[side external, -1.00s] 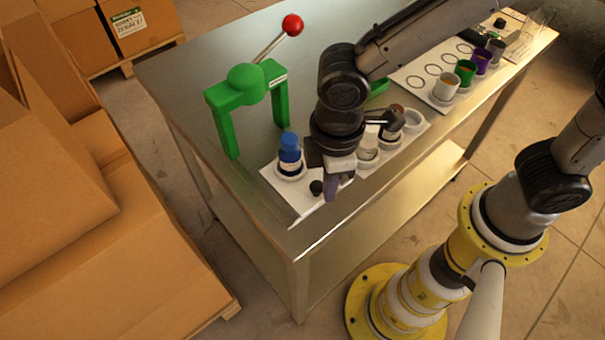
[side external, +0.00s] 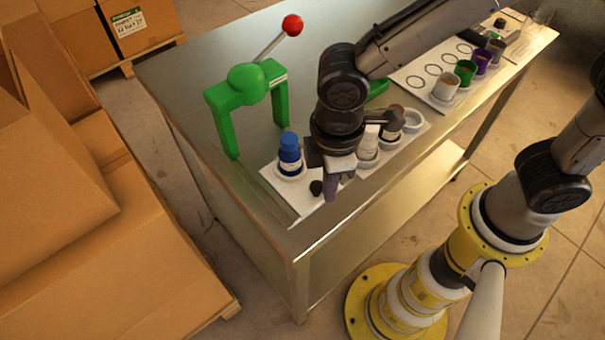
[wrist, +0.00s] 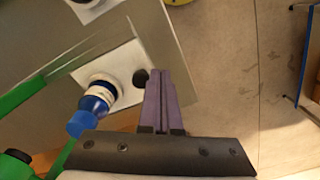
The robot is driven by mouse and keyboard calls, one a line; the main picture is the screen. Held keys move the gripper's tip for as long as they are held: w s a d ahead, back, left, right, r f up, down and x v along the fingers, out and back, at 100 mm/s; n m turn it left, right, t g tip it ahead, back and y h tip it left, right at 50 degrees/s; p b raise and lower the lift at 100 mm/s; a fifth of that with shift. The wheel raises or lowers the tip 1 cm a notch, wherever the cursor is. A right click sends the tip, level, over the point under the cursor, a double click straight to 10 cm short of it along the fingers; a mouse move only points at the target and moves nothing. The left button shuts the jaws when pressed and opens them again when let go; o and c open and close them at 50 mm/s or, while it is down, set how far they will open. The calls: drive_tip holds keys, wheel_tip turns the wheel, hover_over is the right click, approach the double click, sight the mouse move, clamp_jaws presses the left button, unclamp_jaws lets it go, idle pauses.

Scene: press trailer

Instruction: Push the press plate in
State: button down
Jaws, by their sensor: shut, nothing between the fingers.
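The green press (side external: 246,88) stands on the metal table, with a lever ending in a red ball (side external: 292,25). In front of it a white plate (side external: 306,205) with a black knob (side external: 316,187) lies near the table's front edge. A blue-capped bottle (side external: 289,154) stands on this plate; it also shows in the wrist view (wrist: 92,108). My gripper (side external: 331,190) is shut and empty, pointing down just right of the knob. In the wrist view its purple fingers (wrist: 165,85) are together beside the knob (wrist: 140,77). I cannot tell whether they touch it.
A white-capped bottle (side external: 368,142) and a brown bottle (side external: 391,122) stand to the right of my gripper. A second white plate (side external: 417,84) holds several cups further right. Cardboard boxes (side external: 60,190) stand left of the table. The table's back left is clear.

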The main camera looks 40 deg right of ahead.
sight(286, 153)
drive_tip(key=shift+f, duration=0.2)
drive_tip(key=shift+f, duration=0.8)
drive_tip(key=shift+w, duration=5.9)
drive_tip(key=shift+s, duration=0.25)
